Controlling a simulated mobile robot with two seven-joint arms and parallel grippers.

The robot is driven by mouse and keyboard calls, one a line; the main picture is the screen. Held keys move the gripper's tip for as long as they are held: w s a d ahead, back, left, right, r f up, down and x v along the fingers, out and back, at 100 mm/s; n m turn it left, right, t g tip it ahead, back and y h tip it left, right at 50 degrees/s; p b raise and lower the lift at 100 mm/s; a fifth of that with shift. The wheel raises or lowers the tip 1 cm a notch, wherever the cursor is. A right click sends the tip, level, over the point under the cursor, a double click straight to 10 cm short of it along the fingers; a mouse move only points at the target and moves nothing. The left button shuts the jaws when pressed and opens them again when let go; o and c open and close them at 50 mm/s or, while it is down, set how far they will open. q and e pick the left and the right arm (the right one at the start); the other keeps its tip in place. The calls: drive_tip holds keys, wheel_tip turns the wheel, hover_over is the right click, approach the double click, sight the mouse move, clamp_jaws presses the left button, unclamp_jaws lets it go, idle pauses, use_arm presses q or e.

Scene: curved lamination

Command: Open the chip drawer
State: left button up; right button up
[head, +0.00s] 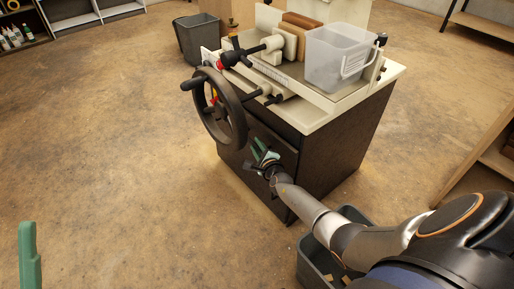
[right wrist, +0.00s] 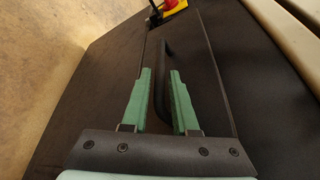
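The chip drawer (head: 286,156) is in the dark front of the machine's cabinet, below the handwheel. In the right wrist view its dark front panel (right wrist: 190,45) lies between two thin seams and looks flush with the cabinet. A black bar handle (right wrist: 161,58) stands on this panel. My right gripper (head: 262,152) is at the drawer front; in the right wrist view its green fingers (right wrist: 161,74) are apart, with the handle's lower end between them. Contact with the handle cannot be told. Only a green finger of my left gripper (head: 29,250) shows at the lower left, away from the cabinet.
A black handwheel (head: 239,122) juts out above the drawer. A clear plastic bin (head: 338,55) stands on the machine top. A grey bin (head: 312,263) is on the floor under my right arm, and another (head: 202,40) is behind the machine. The floor at left is clear.

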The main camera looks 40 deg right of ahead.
clamp_jaws()
idle(1.4)
